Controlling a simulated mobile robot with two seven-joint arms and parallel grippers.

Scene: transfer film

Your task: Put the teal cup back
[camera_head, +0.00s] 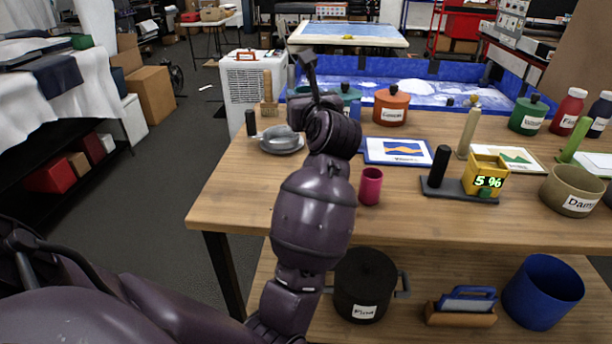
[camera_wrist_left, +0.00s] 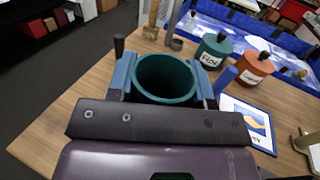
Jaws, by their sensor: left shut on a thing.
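The teal cup (camera_wrist_left: 166,78) shows in the left wrist view, its open, empty mouth facing the camera. My left gripper (camera_wrist_left: 163,88) is shut on it, with a blue finger on each side. In the head view my left gripper (camera_head: 322,98) is over the far left part of the wooden table (camera_head: 240,185), and the arm hides most of the cup and what lies beneath. I cannot tell the cup's height above the table. My right gripper is in neither view.
A magenta cup (camera_head: 370,187) stands near the front edge. A teal lidded pot (camera_wrist_left: 213,50) and an orange pot (camera_head: 391,106) stand behind. A framed picture (camera_head: 398,151) lies right of my arm. The front left tabletop is clear.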

